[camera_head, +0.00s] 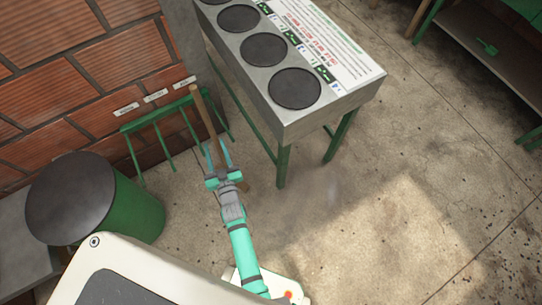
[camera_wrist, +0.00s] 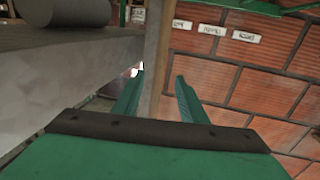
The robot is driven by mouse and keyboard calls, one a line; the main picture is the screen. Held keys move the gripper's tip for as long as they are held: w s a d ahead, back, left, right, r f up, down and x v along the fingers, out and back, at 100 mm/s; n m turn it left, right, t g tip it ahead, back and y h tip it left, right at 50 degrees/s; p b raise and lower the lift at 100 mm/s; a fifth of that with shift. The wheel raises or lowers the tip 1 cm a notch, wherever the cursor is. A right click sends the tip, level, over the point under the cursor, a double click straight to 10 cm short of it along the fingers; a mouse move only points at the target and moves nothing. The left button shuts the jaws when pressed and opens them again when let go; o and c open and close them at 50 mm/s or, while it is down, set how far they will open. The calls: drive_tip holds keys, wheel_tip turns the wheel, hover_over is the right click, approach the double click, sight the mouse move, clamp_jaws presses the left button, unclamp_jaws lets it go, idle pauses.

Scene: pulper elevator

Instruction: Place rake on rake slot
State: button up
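A long wooden handle (camera_head: 204,112), which looks like the rake's, stands tilted by the green rack; the rake's head cannot be made out. My gripper (camera_head: 217,147) is at the handle's lower part, with one finger on each side of it. In the wrist view the handle (camera_wrist: 156,50) rises between the two fingers (camera_wrist: 160,78), close to the left one, with a gap to the right one. The fingers are apart. The green wall rack (camera_head: 158,115) has several downward prongs, with three small white labels (camera_head: 155,96) above it; which slot is the rake's cannot be read.
A grey bench (camera_head: 310,119) with round black tops and green legs stands right of the handle. A green drum (camera_head: 139,217) with a dark top stands at the lower left. The brick wall (camera_head: 60,75) is behind the rack. Open concrete floor (camera_head: 390,190) lies to the right.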

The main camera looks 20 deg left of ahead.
drive_tip(key=shift+d, duration=0.1)
drive_tip(key=s+d+r+m+t+h, duration=0.1)
drive_tip(key=s+d+m+h, duration=0.3)
drive_tip(key=d, duration=0.6)
drive_tip(key=s+d+r+t+h, duration=0.15)
drive_tip(key=s+d, duration=0.35)
drive_tip(key=d, duration=0.6)
drive_tip(key=s+d+r+m+h, duration=0.4)
drive_tip(key=s+d+r+h, duration=0.2)
drive_tip(key=s+d+r, duration=0.7)
drive_tip(key=shift+s+d+r+g, duration=0.25)
drive_tip(key=shift+d+r+g, duration=0.2)
drive_tip(key=shift+d+r, duration=0.15)
